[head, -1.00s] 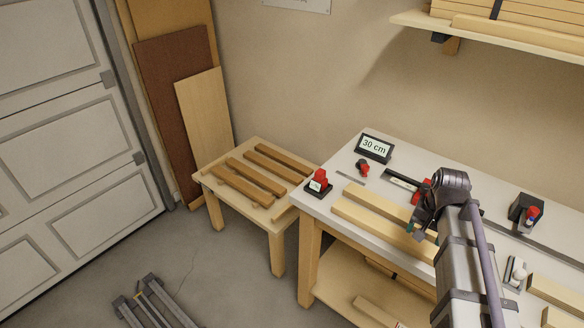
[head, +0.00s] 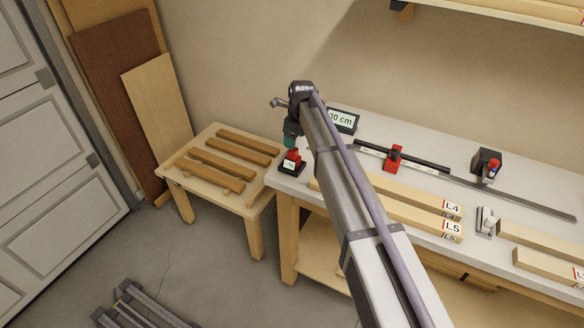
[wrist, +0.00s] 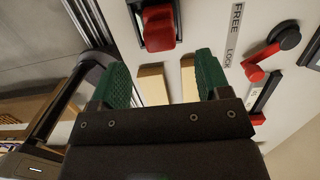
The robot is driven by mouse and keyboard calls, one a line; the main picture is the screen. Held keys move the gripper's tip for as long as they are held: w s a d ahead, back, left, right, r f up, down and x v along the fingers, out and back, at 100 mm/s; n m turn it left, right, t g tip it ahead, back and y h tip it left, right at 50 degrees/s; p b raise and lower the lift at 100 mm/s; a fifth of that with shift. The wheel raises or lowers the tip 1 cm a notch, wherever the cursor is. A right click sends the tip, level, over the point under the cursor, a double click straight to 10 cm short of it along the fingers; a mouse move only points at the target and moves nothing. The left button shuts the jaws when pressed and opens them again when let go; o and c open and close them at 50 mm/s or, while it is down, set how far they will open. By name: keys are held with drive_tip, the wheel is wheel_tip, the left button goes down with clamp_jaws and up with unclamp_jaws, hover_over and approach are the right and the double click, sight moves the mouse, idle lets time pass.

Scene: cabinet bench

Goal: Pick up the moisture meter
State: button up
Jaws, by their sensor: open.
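The moisture meter looks to be the red device (head: 294,155) in a black stand with a white label, at the bench's left corner. In the wrist view the red device (wrist: 159,27) stands in its black holder at the top, beyond my fingertips. My gripper (head: 290,143) is just above it in the head view and partly hides it. In the wrist view my gripper's green fingers (wrist: 163,72) are spread apart with nothing held between them. I cannot tell the exact gap to the device.
A red-and-black lever (wrist: 270,55) beside FREE/LOCK lettering is to the right in the wrist view. A "30 cm" sign (head: 342,119) stands behind my arm. Boards (head: 420,218), a red clamp (head: 394,158) and a black holder (head: 486,165) occupy the bench. A low slatted table (head: 218,135) is left.

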sight(292, 159)
drive_tip(key=shift+w+a+f, duration=0.1)
drive_tip(key=shift+f, duration=0.65)
drive_tip(key=shift+r, duration=0.1)
drive_tip(key=f+b, duration=0.5)
drive_tip(key=shift+a+f, duration=0.2)
drive_tip(key=shift+a, duration=0.05)
drive_tip(key=shift+r, duration=0.25)
drive_tip(key=shift+c, duration=0.2)
drive_tip(key=c, duration=1)
